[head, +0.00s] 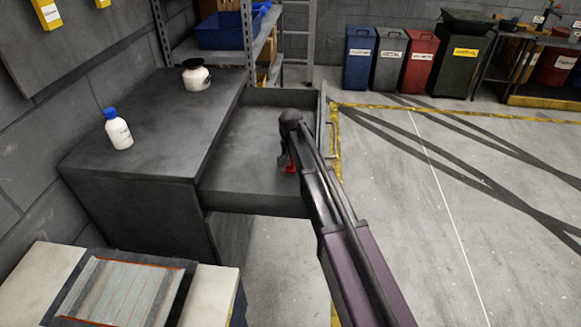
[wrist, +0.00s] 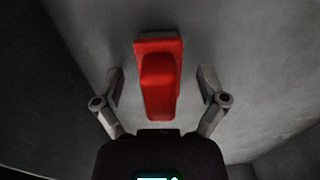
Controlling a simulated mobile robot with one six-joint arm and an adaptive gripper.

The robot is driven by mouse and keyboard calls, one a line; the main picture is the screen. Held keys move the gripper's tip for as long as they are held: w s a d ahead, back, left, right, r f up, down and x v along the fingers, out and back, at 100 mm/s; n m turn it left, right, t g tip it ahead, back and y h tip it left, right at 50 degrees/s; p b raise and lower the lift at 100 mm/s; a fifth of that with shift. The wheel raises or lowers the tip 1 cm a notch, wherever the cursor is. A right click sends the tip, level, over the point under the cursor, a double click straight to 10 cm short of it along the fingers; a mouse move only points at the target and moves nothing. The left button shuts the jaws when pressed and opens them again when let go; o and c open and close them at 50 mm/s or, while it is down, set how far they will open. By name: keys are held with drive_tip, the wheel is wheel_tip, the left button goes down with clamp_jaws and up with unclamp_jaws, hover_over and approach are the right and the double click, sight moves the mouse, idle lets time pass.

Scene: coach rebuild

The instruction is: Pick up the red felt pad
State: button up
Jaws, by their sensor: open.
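The red felt pad (wrist: 160,85) lies on the grey floor of the open drawer, between my gripper's fingers in the wrist view. It has a flat base with a raised, longer part on top. A small bit of red shows in the head view (head: 290,169), mostly hidden by my arm. My gripper (wrist: 161,88) is open, with one finger on each side of the pad and a gap on both sides. In the head view my gripper (head: 285,162) is down inside the drawer.
The open drawer (head: 255,202) has walls around my gripper and pulls out from a dark cabinet. A white bottle with a blue cap (head: 118,130) and a white jar with a black lid (head: 196,76) stand on the cabinet top (head: 150,110). Open floor lies to the right.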

drive_tip(key=shift+c, duration=0.2)
clamp_jaws()
drive_tip(key=shift+r, duration=0.15)
idle(0.3)
wheel_tip(320, 180, up, 10)
drive_tip(key=p, duration=1)
idle(0.5)
drive_tip(key=c, duration=0.7)
unclamp_jaws()
drive_tip(key=c, duration=0.4)
